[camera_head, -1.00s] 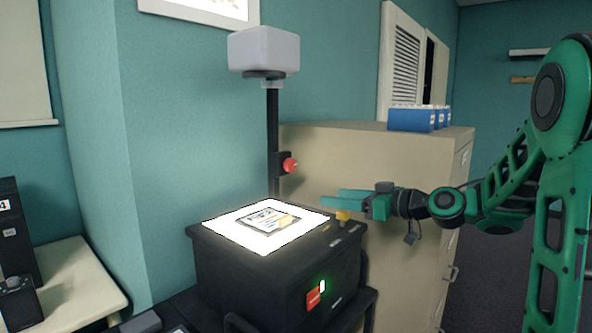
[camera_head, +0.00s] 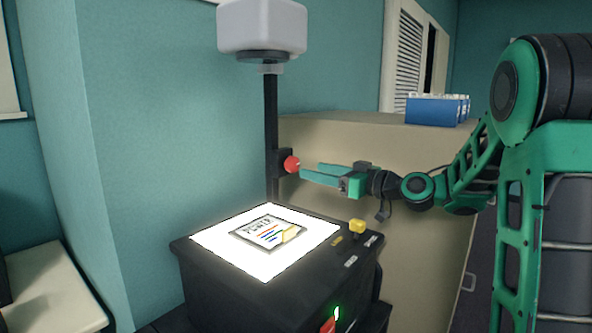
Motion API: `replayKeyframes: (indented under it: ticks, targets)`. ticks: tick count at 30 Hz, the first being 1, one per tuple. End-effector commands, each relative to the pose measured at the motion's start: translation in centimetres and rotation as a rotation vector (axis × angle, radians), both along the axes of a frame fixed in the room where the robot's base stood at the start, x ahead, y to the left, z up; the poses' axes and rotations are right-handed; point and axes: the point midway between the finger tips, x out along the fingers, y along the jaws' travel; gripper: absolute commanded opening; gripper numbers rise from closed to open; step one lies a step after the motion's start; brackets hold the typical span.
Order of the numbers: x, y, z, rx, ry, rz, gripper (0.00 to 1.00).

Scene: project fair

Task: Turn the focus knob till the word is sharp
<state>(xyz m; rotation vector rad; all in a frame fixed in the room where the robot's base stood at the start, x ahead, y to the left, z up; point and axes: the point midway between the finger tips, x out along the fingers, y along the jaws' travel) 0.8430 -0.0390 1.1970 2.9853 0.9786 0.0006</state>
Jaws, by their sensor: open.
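The overhead projector has a dark box with a bright glass stage (camera_head: 215,243) and a white head (camera_head: 262,28) on a black post (camera_head: 271,120). A red round knob (camera_head: 291,165) sits on the post's carriage. A yellow knob (camera_head: 357,227) stands on the box's top right corner. A framed slide (camera_head: 262,234) with a printed word and coloured lines lies on the glass. My gripper (camera_head: 303,171) is open and points left, its fingertips just right of the red knob; I cannot tell whether they touch it. The projected word is out of view.
A beige cabinet (camera_head: 340,130) stands behind my gripper, with a blue box (camera_head: 437,110) of bottles or cartons on top. A pale table (camera_head: 45,290) is at lower left. A green light (camera_head: 337,313) glows on the projector's front.

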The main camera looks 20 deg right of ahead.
Motion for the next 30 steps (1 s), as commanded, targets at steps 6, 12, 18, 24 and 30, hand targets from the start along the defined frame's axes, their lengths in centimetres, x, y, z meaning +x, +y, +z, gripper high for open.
replayKeyframes:
  ticks: [6, 12, 18, 24, 30]
  targets:
    - [3.2, 2.0, -0.1, -0.002, 0.001, -0.002, 0.56]
    - [5.3, 3.3, -0.1, -0.001, 0.002, -0.005, 0.56]
    - [6.2, 3.9, 0.0, 0.001, 0.001, -0.007, 0.56]
    - [6.3, 4.0, 0.0, 0.001, 0.001, -0.008, 0.56]
    - [6.3, 4.0, 0.0, 0.0, 0.001, -0.007, 0.25]
